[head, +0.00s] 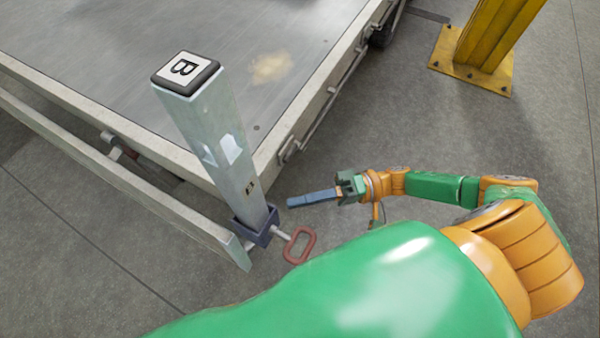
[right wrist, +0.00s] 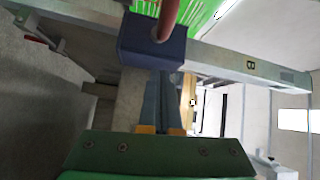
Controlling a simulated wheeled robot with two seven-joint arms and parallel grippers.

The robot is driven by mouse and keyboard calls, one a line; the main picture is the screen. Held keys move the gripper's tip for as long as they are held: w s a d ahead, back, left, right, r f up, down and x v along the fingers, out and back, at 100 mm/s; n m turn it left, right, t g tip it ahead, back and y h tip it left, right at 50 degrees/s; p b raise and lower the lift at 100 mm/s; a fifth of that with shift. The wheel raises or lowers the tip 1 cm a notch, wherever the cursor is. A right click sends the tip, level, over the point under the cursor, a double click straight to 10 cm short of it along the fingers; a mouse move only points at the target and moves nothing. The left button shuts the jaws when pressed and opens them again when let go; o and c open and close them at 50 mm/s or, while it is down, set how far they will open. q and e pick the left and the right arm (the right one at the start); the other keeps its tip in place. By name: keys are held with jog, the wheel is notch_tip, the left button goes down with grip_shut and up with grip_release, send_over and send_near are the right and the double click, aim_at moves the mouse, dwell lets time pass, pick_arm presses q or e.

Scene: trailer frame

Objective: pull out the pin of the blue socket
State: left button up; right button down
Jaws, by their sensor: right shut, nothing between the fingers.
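The blue socket (head: 257,230) is at the foot of a grey metal post (head: 217,135) at the corner of the trailer. Its pin (head: 281,233) sticks out to the right and ends in a red loop handle (head: 299,246). My right gripper (head: 291,202) is shut and empty, just above and right of the socket, apart from the handle. In the right wrist view the blue socket (right wrist: 150,45) and part of the red handle (right wrist: 168,14) show beyond the shut fingers (right wrist: 160,80). My left gripper is out of view.
The flat trailer bed (head: 110,40) with a pale rim lies behind the post. A yellow column (head: 490,35) stands bolted to the floor at upper right.

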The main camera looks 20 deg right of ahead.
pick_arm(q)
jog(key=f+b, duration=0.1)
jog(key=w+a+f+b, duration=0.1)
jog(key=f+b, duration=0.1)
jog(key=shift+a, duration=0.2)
pick_arm(e)
jog(key=v, duration=1)
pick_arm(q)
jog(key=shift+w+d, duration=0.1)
pick_arm(e)
jog(key=shift+w+f, duration=0.15)
